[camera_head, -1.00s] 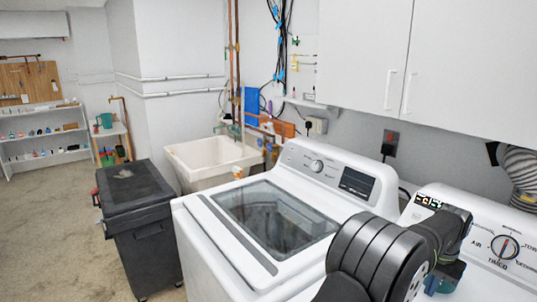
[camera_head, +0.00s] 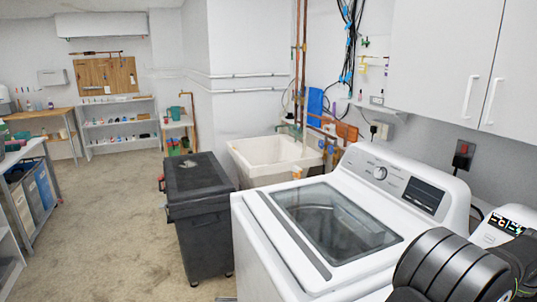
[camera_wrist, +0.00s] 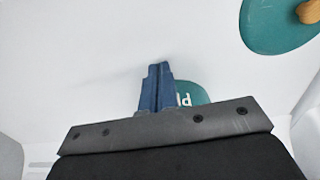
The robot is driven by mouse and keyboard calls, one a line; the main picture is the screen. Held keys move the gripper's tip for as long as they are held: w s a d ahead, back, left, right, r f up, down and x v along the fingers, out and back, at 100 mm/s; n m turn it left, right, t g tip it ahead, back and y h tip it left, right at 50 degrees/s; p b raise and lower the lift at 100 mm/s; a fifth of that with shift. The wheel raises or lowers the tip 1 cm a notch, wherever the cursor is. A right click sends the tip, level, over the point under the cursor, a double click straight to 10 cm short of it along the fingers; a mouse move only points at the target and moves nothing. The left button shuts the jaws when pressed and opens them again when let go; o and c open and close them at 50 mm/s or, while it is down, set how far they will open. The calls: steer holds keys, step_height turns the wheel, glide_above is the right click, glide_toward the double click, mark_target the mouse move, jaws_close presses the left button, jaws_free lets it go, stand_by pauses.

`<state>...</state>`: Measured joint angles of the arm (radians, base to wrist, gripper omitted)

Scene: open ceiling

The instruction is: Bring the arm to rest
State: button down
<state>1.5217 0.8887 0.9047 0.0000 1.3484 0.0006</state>
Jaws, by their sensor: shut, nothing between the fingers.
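My gripper (camera_wrist: 158,72) shows in the wrist view, its two blue fingers pressed together with nothing between them. A pale surface fills the view behind the fingertips. A teal patch with white lettering (camera_wrist: 188,96) shows just right of the fingers, partly hidden by them. In the head view my dark, ribbed arm (camera_head: 452,268) is folded at the bottom right corner, in front of the white machines. The gripper itself cannot be made out there.
A white top-loading washer (camera_head: 262,240) stands beside my arm. A black wheeled bin (camera_head: 200,235), a utility sink (camera_head: 270,170) and wall cabinets (camera_head: 440,60) surround it. A teal round shape (camera_wrist: 275,25) is at the wrist view's upper right. Open floor (camera_head: 110,230) lies left.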

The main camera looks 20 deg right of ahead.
steer(key=shift+a+r, duration=0.3)
steer(key=shift+a, duration=0.2)
steer(key=shift+a+r, duration=0.3)
steer(key=shift+a, duration=0.2)
step_height(320, 180, up, 8)
step_height(320, 180, down, 9)
steer(key=shift+r, duration=0.15)
steer(key=shift+d+f, duration=0.3)
steer(key=shift+d, duration=1.55)
steer(key=a, duration=1.6)
steer(key=shift+s+r, duration=0.1)
steer(key=shift+s, duration=0.25)
step_height(320, 180, up, 9)
steer(key=a, duration=0.1)
